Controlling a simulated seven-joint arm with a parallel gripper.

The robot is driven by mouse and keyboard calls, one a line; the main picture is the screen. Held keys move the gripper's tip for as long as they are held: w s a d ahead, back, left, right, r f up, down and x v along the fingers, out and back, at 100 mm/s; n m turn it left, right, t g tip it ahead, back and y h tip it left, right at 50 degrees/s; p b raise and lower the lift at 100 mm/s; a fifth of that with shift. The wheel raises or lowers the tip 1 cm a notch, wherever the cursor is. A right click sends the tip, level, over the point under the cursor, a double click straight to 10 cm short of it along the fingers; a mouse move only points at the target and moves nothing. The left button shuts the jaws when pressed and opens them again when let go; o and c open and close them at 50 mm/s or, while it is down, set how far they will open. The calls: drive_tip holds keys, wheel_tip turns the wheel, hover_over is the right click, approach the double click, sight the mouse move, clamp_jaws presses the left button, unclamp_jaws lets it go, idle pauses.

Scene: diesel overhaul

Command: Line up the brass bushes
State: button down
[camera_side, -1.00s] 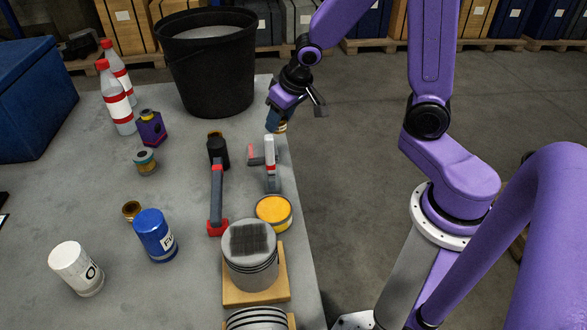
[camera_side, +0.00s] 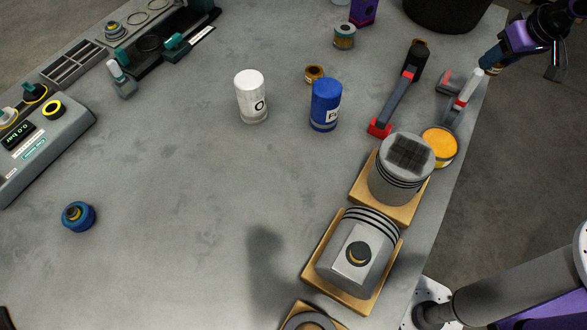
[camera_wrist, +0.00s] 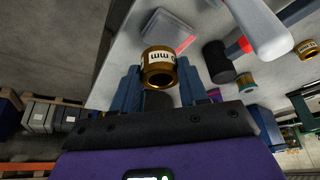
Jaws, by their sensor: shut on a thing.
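My gripper (camera_side: 488,68) is over the table's right edge, at the upper right of the side view. In the wrist view its blue fingers are shut on a brass bush (camera_wrist: 159,68) with a white label ending in "mm". A second brass bush (camera_side: 314,74) stands on the table behind the blue canister; it also shows at the right of the wrist view (camera_wrist: 308,49). A teal-rimmed bush (camera_side: 344,37) stands farther back, and also appears in the wrist view (camera_wrist: 245,81). A brownish rim by the mallet head is too small to identify.
A mallet (camera_side: 398,92), a grey-and-red tool (camera_side: 460,101) and an orange-lidded tin (camera_side: 439,146) lie near the right edge. Pistons (camera_side: 402,168) sit on wooden blocks. White (camera_side: 251,97) and blue (camera_side: 326,104) canisters stand mid-table. A control box (camera_side: 45,140) is left.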

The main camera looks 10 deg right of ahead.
drive_tip(key=shift+r, duration=0.1)
wheel_tip(320, 180, up, 5)
drive_tip(key=shift+r, duration=0.2)
drive_tip(key=s+a+n+g+y, duration=0.15)
drive_tip(key=a+n, duration=0.65)
drive_tip(key=a, duration=1.1)
drive_tip(key=s+a+n+g+y, duration=0.2)
drive_tip(key=a+n, duration=0.5)
drive_tip(key=a, duration=1.1)
drive_tip(key=s+a+n+g, duration=0.4)
drive_tip(key=s+a+n, duration=0.8)
drive_tip(key=s+a, duration=0.9)
drive_tip(key=f, duration=0.3)
drive_tip(key=w+f, duration=0.1)
drive_tip(key=f, duration=0.7)
drive_tip(key=shift+w+a, duration=0.2)
drive_tip(key=shift+a, duration=0.1)
drive_tip(key=shift+f, duration=2.2)
